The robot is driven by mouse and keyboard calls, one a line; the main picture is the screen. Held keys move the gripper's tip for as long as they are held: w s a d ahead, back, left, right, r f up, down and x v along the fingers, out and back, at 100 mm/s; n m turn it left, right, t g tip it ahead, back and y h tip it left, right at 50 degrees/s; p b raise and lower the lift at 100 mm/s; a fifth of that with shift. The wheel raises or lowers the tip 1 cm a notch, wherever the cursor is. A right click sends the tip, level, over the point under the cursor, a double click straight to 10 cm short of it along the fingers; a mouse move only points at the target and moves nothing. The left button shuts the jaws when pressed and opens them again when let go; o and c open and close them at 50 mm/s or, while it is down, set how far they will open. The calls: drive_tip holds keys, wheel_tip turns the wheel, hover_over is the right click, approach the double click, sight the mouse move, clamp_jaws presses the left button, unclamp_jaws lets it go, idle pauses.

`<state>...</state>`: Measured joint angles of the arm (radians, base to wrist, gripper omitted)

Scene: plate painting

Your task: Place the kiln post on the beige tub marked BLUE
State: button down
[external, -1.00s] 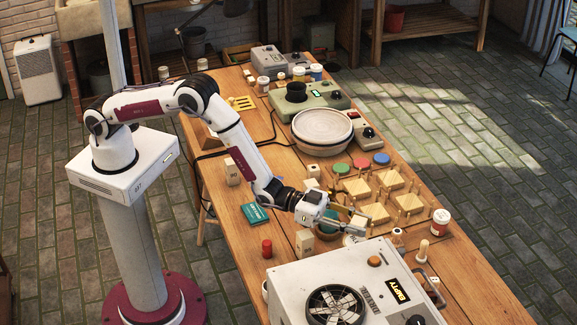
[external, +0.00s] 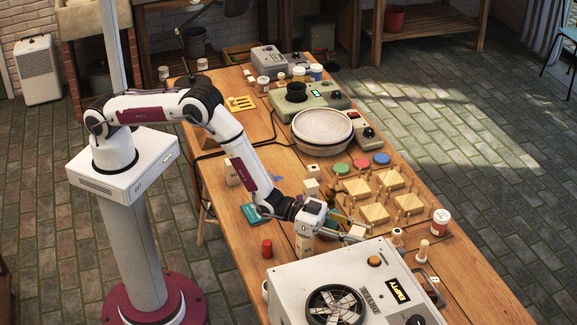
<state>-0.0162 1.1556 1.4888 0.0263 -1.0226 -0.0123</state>
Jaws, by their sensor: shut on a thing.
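My gripper (external: 355,234) is low over the table, behind the white boxy machine. Its fingers are closed around a small pale piece, apparently the kiln post, mostly hidden by the fingers. The beige tub marked BLUE cannot be singled out, as the labels are too small to read.
The white machine (external: 290,283) with a fan fills the near end. Wooden stands with pegs (external: 374,212) lie right of my gripper. A round basin (external: 322,128) sits farther back.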

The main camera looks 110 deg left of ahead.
drive_tip(key=shift+f, duration=0.15)
drive_tip(key=c, duration=1.6)
unclamp_jaws()
drive_tip(key=shift+c, duration=0.2)
drive_tip(key=shift+s, duration=0.1)
drive_tip(key=s, duration=1.1)
drive_tip(key=shift+s+r, duration=0.35)
drive_tip(key=shift+r, duration=0.1)
drive_tip(key=shift+r, duration=0.1)
